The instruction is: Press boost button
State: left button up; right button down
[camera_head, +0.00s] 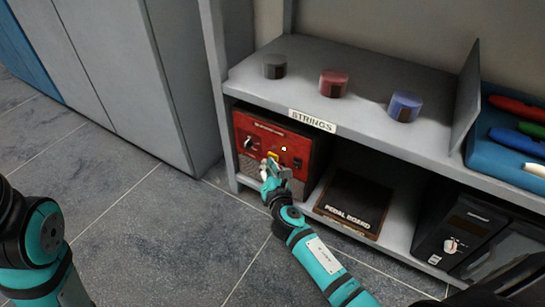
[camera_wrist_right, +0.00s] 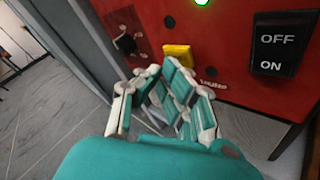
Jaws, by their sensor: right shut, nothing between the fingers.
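A red amplifier (camera_head: 262,128) stands on the lower shelf. Its red front panel (camera_wrist_right: 228,45) fills much of the right wrist view. A yellow button (camera_wrist_right: 178,54) sticks out of the panel and also shows in the head view (camera_head: 273,155). A label beside it is too small and partly covered to read. My right gripper (camera_head: 268,168) is shut and empty, just in front of and slightly below the yellow button. In the wrist view its fingertips (camera_wrist_right: 164,78) are close under the button; I cannot tell if they touch. My left gripper is out of view.
A black OFF/ON switch (camera_wrist_right: 281,44) is right of the button, a dark knob (camera_wrist_right: 125,43) left. A green light (camera_wrist_right: 201,2) glows above. A pedal board (camera_head: 354,200) and black device (camera_head: 455,235) stand on the lower shelf. Floor (camera_head: 160,240) in front is clear.

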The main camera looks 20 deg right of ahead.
jog(key=shift+w+d, duration=0.1)
jog(key=shift+d, duration=0.05)
dwell(0.5)
jog(key=shift+s+a, duration=0.4)
jog(key=shift+a, duration=0.1)
jog(key=s+a, duration=0.3)
jog(key=a, duration=0.1)
jog(key=shift+s+a, duration=0.35)
jog(key=shift+a, duration=0.05)
dwell(0.5)
